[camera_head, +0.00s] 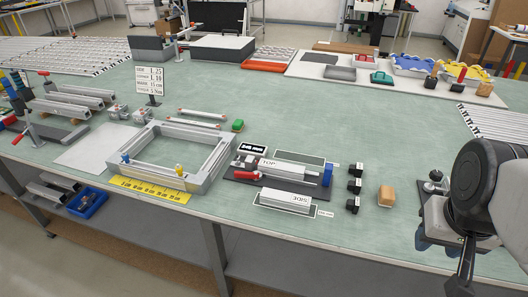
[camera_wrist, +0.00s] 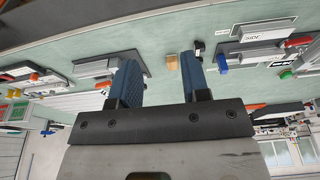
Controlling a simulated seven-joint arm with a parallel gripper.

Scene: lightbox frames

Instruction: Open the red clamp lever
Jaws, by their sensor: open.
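The red clamp lever (camera_head: 245,175) lies low at the left end of a dark clamp fixture (camera_head: 285,185) at the table's middle. A grey bar marked TOP (camera_head: 285,167) sits in the fixture, with a blue part (camera_head: 327,175) at its right end. In the wrist view, which looks upside down, the red lever (camera_wrist: 300,42) is near the right edge and the blue part (camera_wrist: 222,63) is left of it. My gripper (camera_wrist: 160,62) is open with nothing between its two blue fingers. It is well away from the lever; in the head view the arm is at the far right.
A bar marked SIDE (camera_head: 287,201) lies in front of the fixture. A wooden block (camera_head: 386,196) and several black blocks (camera_head: 354,186) stand between fixture and arm. A grey square frame (camera_head: 200,172) is left of the fixture, with a green block (camera_head: 238,125) behind.

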